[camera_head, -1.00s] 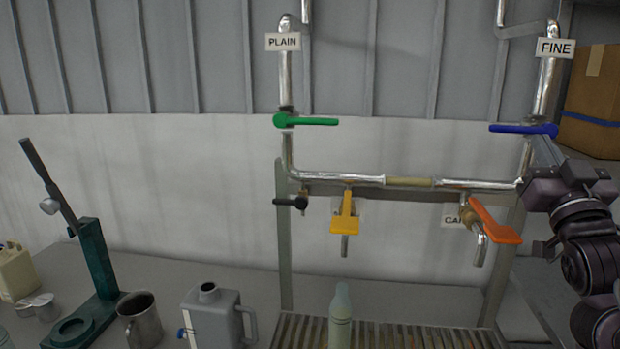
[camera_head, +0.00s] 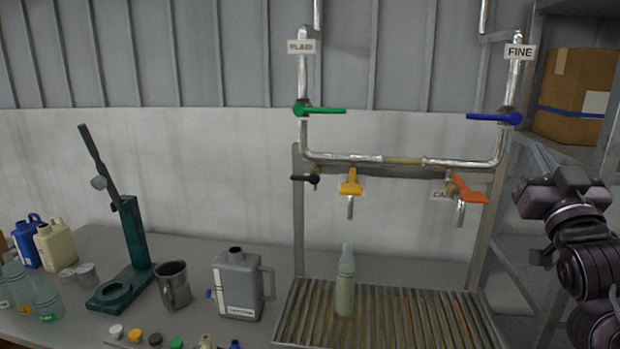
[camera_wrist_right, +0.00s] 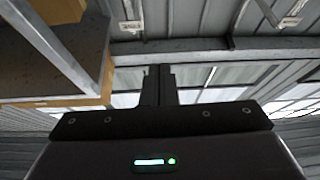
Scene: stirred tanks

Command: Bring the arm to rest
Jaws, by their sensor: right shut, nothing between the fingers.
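My right arm comes in at the right edge of the head view. Its gripper (camera_head: 530,205) is held in the air right of the pipe frame, clear of the pipes and valves. In the right wrist view the fingers (camera_wrist_right: 158,85) are together with nothing between them, and they point at the roof and wall. My left gripper is not in view. The blue valve handle (camera_head: 493,118) under the FINE sign and the green handle (camera_head: 322,111) under the blurred PLAIN sign both lie level, pointing left and right respectively.
A pale bottle (camera_head: 345,285) stands on the slatted drain tray (camera_head: 400,320) below the yellow tap (camera_head: 350,185). An orange-handled tap (camera_head: 468,190) is to its right. A grey jug (camera_head: 240,285), a metal mug (camera_head: 173,285) and a green press (camera_head: 130,250) stand left. Shelving with a cardboard box (camera_head: 577,85) is behind my right arm.

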